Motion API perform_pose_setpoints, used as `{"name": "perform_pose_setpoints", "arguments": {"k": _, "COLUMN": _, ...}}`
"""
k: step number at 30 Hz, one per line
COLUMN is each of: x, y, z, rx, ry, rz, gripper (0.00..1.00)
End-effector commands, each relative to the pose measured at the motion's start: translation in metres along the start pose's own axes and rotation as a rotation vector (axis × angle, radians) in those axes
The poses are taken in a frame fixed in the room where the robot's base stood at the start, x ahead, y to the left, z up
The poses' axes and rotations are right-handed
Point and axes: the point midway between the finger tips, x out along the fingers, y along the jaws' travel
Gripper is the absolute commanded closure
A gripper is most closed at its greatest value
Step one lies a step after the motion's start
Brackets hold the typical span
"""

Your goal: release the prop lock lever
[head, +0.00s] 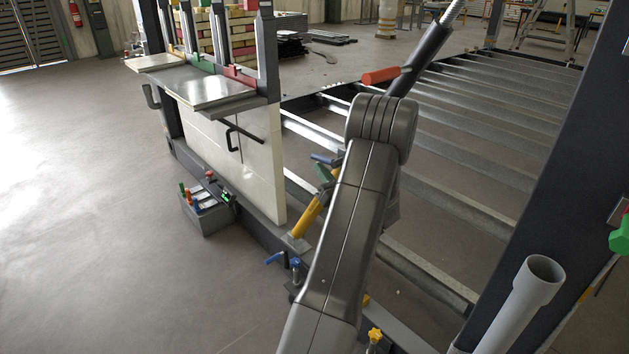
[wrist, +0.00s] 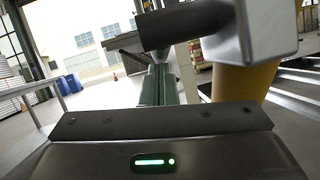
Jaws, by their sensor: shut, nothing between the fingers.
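A yellow prop (head: 308,214) leans at a tilt beside the low frame in the head view, partly behind my arm. A dark round bar (wrist: 184,25) reaches left from that block. My gripper (wrist: 160,76) is shut and empty, its fingertips just below the bar; contact is unclear.
A white panel (head: 225,150) with black handles stands left of the prop. A grey box (head: 205,213) with coloured handles sits on the floor. Blue levers (head: 295,266) and a yellow knob (head: 375,335) line the frame's near edge. The left floor is clear.

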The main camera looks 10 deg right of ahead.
Motion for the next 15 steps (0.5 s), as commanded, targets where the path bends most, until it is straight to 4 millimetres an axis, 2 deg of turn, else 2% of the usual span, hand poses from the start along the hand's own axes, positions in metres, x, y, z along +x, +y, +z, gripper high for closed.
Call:
{"name": "perform_pose_setpoints", "arguments": {"k": 6, "x": 0.009, "y": 0.0, "z": 0.005, "rx": -0.002, "ry": -0.001, "rz": 0.001, "gripper": 1.0}}
{"name": "perform_pose_setpoints", "arguments": {"k": 15, "x": 0.016, "y": 0.002, "z": 0.01, "rx": 0.025, "ry": -0.176, "rz": 0.026, "gripper": 1.0}}
